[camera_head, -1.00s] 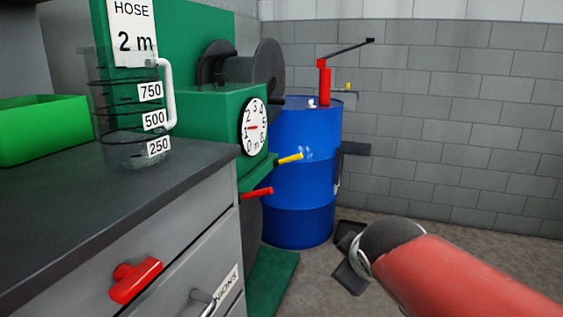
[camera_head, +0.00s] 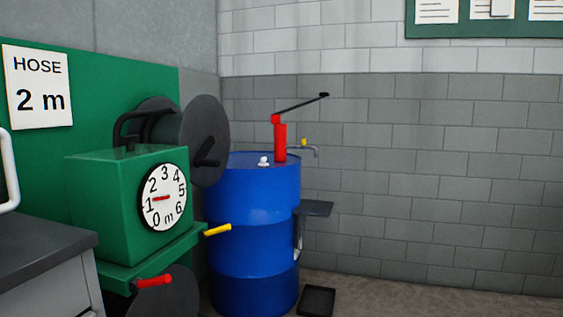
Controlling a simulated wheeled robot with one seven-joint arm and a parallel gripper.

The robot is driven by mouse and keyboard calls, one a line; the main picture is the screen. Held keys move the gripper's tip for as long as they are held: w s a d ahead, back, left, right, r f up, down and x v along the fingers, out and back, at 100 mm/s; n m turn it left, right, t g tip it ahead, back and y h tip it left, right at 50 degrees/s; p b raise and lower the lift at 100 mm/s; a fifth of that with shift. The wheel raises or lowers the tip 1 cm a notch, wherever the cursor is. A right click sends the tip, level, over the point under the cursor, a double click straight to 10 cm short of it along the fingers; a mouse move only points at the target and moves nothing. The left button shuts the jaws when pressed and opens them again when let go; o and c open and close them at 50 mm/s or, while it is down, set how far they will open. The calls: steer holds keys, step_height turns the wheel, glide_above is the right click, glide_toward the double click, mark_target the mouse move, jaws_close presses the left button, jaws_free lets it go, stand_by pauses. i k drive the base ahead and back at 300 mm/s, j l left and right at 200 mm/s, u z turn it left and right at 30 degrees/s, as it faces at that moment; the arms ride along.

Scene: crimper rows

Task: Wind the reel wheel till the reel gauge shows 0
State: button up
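The reel gauge (camera_head: 163,197) is a white round dial marked 0 to 6 m on the front of a green box (camera_head: 105,210). Its red needle points left, between 1 and 2. A dark reel (camera_head: 190,140) with a black crank handle (camera_head: 207,153) stands behind the box. Below the green shelf is another dark wheel (camera_head: 170,300) with a red handle (camera_head: 154,281), cut off by the frame's bottom edge. I cannot tell which of the two is the reel wheel. My gripper is not in view.
A sign (camera_head: 38,87) reads HOSE 2 m. A yellow lever (camera_head: 217,230) sticks out from the shelf. A blue drum (camera_head: 255,235) with a red pump (camera_head: 280,143) stands close on the right. A dark tray (camera_head: 317,301) lies on the floor. A grey counter (camera_head: 40,245) is at left.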

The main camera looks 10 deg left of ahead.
mark_target(204, 128)
steer(key=i+l+z, duration=0.1)
steer(key=i+l, duration=0.25)
steer(key=i, duration=0.15)
steer(key=i+l+z, duration=0.1)
steer(key=i+l, duration=0.15)
steer(key=i, duration=0.25)
steer(key=i+l+z, duration=0.1)
steer(key=i+l, duration=0.15)
steer(key=i, duration=0.25)
steer(key=i+l+z, duration=0.1)
steer(key=i, duration=0.4)
steer(key=i+u, duration=0.3)
steer(key=u, duration=0.15)
steer(key=i+l+u, duration=0.2)
steer(key=u, duration=0.25)
steer(key=i+l+u, duration=0.6)
steer(key=u, duration=0.25)
steer(key=i+l+u, duration=0.2)
steer(key=u, duration=0.25)
steer(key=i+l+u, duration=0.25)
steer(key=u, duration=0.2)
steer(key=i+l+u, duration=0.15)
steer(key=l+u, duration=0.3)
steer(key=i+l+u, duration=0.1)
steer(key=l+u, duration=0.85)
steer(key=j, duration=0.1)
